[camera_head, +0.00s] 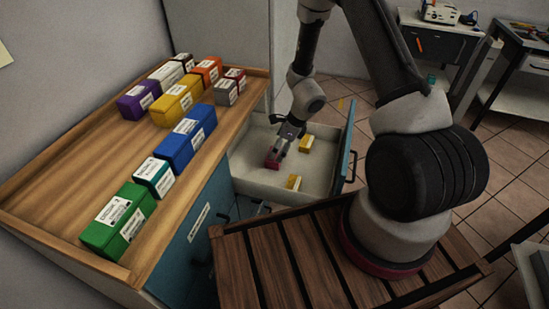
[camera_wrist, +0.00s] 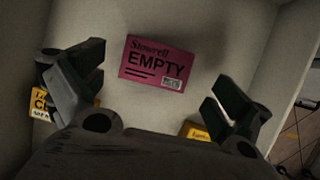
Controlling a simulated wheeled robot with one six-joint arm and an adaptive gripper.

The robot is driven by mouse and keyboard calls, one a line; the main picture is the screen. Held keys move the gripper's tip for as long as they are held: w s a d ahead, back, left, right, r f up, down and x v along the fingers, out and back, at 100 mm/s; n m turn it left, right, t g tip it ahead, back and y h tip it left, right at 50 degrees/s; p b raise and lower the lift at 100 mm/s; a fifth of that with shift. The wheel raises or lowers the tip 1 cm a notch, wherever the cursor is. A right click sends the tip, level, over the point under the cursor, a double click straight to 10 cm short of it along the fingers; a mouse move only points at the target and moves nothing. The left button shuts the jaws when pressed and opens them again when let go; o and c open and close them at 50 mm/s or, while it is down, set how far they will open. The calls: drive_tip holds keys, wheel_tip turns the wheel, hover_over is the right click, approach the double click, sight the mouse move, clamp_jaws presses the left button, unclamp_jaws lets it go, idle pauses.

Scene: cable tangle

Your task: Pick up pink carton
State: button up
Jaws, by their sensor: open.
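The pink carton (camera_wrist: 157,63) lies flat on the drawer floor in the wrist view, with the words "Stowrell EMPTY" and a small barcode label on its face. It also shows in the head view (camera_head: 272,164) as a small dark pink patch below my gripper (camera_head: 285,142). In the wrist view my gripper (camera_wrist: 155,95) is open, with its two fingers spread wide to the left and right. The carton lies ahead of and between the fingers, apart from both. Nothing is between the fingertips.
The open drawer (camera_head: 250,186) also holds yellow cartons (camera_head: 306,144) (camera_head: 293,183), partly behind my fingers in the wrist view. Its walls rise around the pink carton. Several coloured boxes, including a blue one (camera_head: 186,140) and a green one (camera_head: 118,220), stand on the wooden cabinet top (camera_head: 60,190).

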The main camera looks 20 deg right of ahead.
sight(275, 158)
drive_tip(key=x, duration=0.5)
drive_tip(key=shift+s+f, duration=0.1)
drive_tip(key=c, duration=0.7)
